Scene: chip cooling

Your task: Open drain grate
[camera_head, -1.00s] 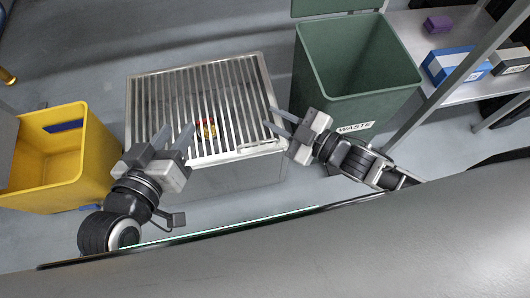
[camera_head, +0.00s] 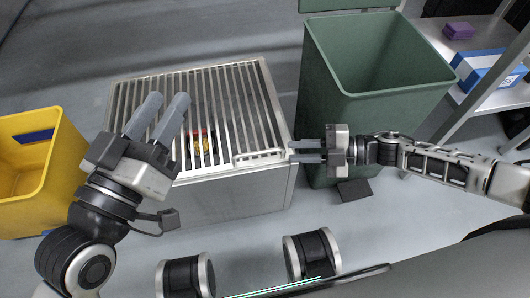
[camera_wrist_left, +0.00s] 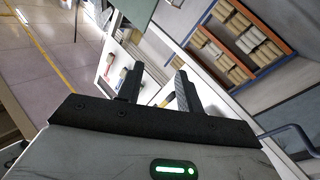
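The metal drain grate (camera_head: 130,97), with parallel bars, lies flat and closed over a steel basin (camera_head: 235,190). A thin bar-like handle (camera_head: 262,156) runs along its front right edge. A small red and yellow item (camera_head: 200,147) shows through the bars. My left gripper (camera_head: 167,97) is in front of the left part of the grate in the head view, fingers apart and empty. Its open fingers also show in the left wrist view (camera_wrist_left: 160,69). My right gripper (camera_head: 291,151) points left at the basin's front right corner, close to the handle, its fingers slightly apart; contact cannot be told.
A yellow bin (camera_head: 55,195) stands left of the basin. A green waste bin (camera_head: 385,110) stands behind and right of it. A shelf (camera_head: 470,50) with a purple box (camera_head: 458,31) and a blue box (camera_head: 490,70) is at the far right.

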